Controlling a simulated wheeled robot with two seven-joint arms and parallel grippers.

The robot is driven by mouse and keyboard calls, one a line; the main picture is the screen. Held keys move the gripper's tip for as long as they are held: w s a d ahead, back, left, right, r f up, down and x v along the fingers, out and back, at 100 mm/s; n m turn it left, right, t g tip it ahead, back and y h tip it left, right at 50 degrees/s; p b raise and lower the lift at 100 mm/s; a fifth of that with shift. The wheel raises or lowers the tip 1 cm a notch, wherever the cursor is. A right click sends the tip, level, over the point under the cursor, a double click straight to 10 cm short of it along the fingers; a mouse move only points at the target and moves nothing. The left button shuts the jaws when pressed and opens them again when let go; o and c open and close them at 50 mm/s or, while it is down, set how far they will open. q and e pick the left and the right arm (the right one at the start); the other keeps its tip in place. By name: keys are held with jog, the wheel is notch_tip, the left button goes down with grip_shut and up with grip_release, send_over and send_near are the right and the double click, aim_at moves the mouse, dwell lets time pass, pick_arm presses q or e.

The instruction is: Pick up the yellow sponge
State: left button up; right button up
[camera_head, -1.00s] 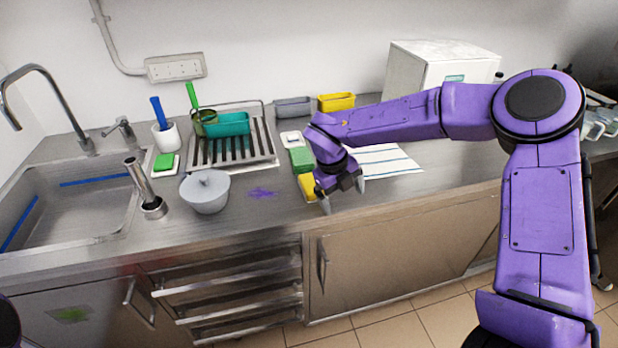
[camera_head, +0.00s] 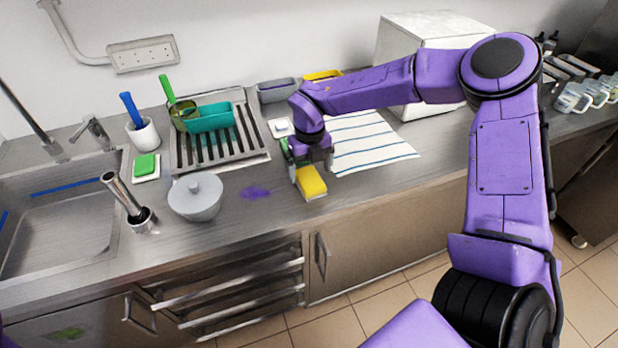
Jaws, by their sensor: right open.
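The yellow sponge (camera_head: 312,184) lies on a light base near the front edge of the steel counter, right of the purple stain (camera_head: 254,193). My right gripper (camera_head: 310,171) is open, pointing down over the sponge's rear part. One finger shows at the sponge's left side; the other is hard to make out. I cannot tell whether the fingers touch the sponge. A green sponge behind it is mostly hidden by my gripper. My left gripper is not in view.
A grey lidded bowl (camera_head: 196,197) stands to the left, with a drying rack (camera_head: 200,160) behind it. A green sponge (camera_head: 145,165) lies by the sink (camera_head: 62,205). A striped cloth (camera_head: 372,143) lies right of my gripper.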

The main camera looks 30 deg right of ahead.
notch_tip(320, 180, down, 3)
jog(key=shift+r, duration=0.2)
jog(key=c, duration=1.1)
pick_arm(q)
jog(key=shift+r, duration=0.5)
pick_arm(e)
notch_tip(320, 180, up, 2)
jog(key=shift+w+r, duration=0.1)
jog(key=shift+r, duration=0.15)
pick_arm(q)
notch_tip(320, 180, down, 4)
jog(key=b, duration=0.4)
pick_arm(e)
jog(key=s+a+r, duration=0.1)
jog(key=s+r, duration=0.2)
jog(key=s, duration=0.1)
jog(key=s+a+r, duration=0.1)
jog(key=s+r, duration=0.3)
jog(key=s, duration=0.1)
jog(key=s+a+r, duration=0.2)
jog(key=s+r, duration=0.1)
jog(key=s, duration=0.1)
jog(key=shift+s+r, duration=0.3)
jog(key=shift+s, duration=0.05)
